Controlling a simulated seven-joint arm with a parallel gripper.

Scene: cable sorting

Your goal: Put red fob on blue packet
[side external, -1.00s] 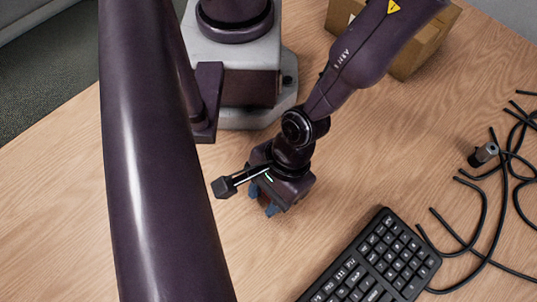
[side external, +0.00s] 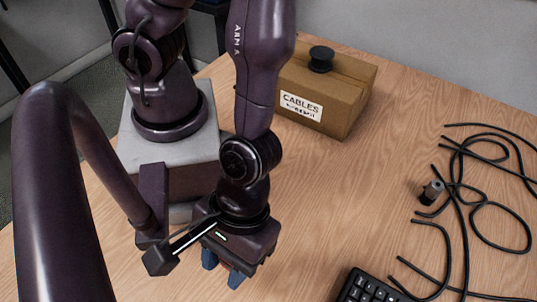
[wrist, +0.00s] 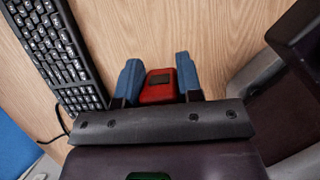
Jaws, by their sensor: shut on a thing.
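My gripper (side external: 222,268) is low over the wooden table, left of the keyboard in the side view. In the wrist view its two blue fingers are shut on the red fob (wrist: 158,86), which sits between them. In the side view the fob is mostly hidden by the fingers and wrist. I cannot tell whether the fob touches the table. A flat blue thing (wrist: 14,145) shows at the left edge of the wrist view, cut off by the frame. I cannot tell whether it is the blue packet. No blue packet shows in the side view.
A black keyboard (side external: 362,289) lies at the bottom; it also shows in the wrist view (wrist: 52,45). A cardboard box labelled CABLES (side external: 340,88) with a black round knob (side external: 321,59) stands behind. Loose black cables (side external: 463,190) and a small dark cylinder (side external: 432,192) lie right. The middle table (side external: 335,200) is clear.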

